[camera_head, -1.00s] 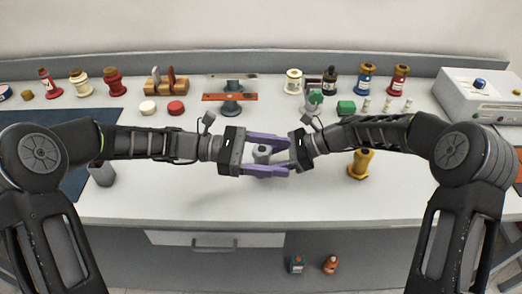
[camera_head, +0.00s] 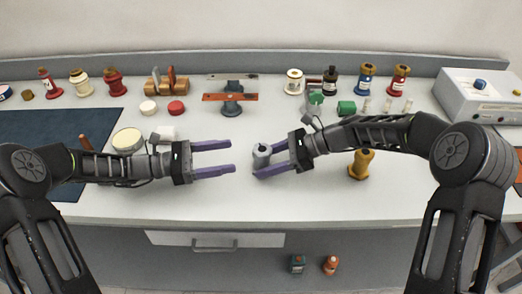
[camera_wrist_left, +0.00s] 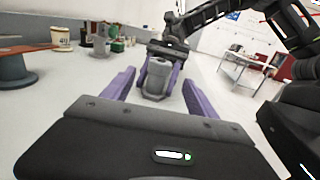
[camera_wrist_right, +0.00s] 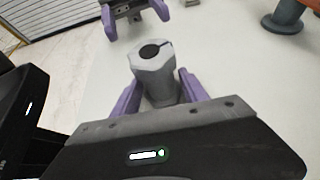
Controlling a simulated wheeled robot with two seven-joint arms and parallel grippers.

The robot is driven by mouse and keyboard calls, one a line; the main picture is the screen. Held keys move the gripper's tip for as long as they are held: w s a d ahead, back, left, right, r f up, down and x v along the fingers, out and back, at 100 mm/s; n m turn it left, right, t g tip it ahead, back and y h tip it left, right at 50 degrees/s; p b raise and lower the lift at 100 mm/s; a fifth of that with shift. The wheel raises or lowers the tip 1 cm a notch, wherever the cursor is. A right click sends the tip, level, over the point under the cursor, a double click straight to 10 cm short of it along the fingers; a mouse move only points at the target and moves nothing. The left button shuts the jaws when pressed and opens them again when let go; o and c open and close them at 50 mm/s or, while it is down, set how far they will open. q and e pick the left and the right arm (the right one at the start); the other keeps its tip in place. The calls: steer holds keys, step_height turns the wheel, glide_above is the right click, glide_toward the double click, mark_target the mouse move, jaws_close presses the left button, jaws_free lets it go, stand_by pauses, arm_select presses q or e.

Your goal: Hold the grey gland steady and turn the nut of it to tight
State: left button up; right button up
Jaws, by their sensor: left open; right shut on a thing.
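The grey gland (camera_head: 261,155) is held upright above the bench in my right gripper (camera_head: 264,159), whose purple fingers are shut on its sides. In the right wrist view the gland (camera_wrist_right: 156,72) shows its faceted nut and a dark hole on top. My left gripper (camera_head: 232,159) is open and empty, to the left of the gland and apart from it, its fingers pointing at it. In the left wrist view the gland (camera_wrist_left: 157,77) stands beyond the open left fingers. Part of the gland's lower body is hidden by the right fingers.
A yellow bushing (camera_head: 361,164) stands on the bench under my right forearm. A stand with an orange bar (camera_head: 231,97) is behind the grippers. A white cylinder (camera_head: 164,133) and a cream-topped round jar (camera_head: 128,140) lie near my left arm. The front middle of the bench is clear.

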mark_target(261, 149)
arm_select(q)
steer(key=d, duration=0.3)
steer(key=w+d, duration=0.1)
steer(key=d, duration=0.2)
steer(key=w+d, duration=0.1)
steer(key=d, duration=0.3)
arm_select(e)
steer(key=shift+d+f, duration=0.1)
steer(key=shift+f, duration=0.05)
arm_select(q)
steer(key=c, duration=1.4)
steer(key=shift+m+g, duration=0.3)
steer(key=shift+g, duration=0.1)
steer(key=m+g, duration=0.2)
steer(key=g, duration=0.1)
steer(key=shift+g, duration=0.4)
steer(key=shift+m, duration=0.3)
